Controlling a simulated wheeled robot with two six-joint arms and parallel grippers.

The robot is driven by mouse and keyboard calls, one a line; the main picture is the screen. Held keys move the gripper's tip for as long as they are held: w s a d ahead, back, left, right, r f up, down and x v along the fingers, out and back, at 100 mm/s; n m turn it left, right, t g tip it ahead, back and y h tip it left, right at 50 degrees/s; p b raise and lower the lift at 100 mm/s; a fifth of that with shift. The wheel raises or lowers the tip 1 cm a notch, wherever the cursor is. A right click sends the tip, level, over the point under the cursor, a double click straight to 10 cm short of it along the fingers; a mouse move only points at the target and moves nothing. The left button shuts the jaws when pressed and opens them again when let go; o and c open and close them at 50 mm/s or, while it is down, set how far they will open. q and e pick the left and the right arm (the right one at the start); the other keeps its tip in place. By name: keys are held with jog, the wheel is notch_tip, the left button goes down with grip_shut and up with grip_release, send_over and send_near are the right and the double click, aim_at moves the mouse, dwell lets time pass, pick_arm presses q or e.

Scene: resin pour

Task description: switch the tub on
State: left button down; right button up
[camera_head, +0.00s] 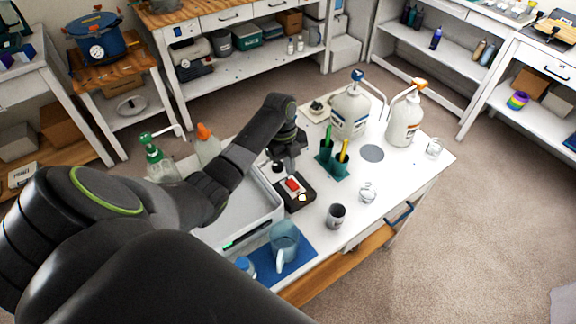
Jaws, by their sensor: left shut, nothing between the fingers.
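The tub (262,222) looks like a wide pale basin on the white bench, partly hidden behind my left arm. A small dark strip with a green mark shows low on its near wall. Beside its right end is a black box (303,201) with a red rocker or button (293,186) on top and a pale spot nearer the front. My left gripper (285,166) is shut and empty, pointing down just behind the red button; I cannot tell whether it touches the box. My right gripper is not in view.
A blue-topped pump jug (350,110) and an orange-topped jug (404,122) stand behind on the right. A teal holder (333,166) with pens, a grey cup (336,216) and a clear pitcher (284,242) on a blue mat are near.

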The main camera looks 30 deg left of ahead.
pick_arm(q)
jog(key=w+a+r+b, duration=0.1)
jog(key=a+r, duration=0.3)
jog(key=r, duration=0.4)
jog(key=shift+w+a+r+b, duration=0.3)
jog(key=shift+w+r+b, duration=0.05)
jog(key=shift+b, duration=0.45)
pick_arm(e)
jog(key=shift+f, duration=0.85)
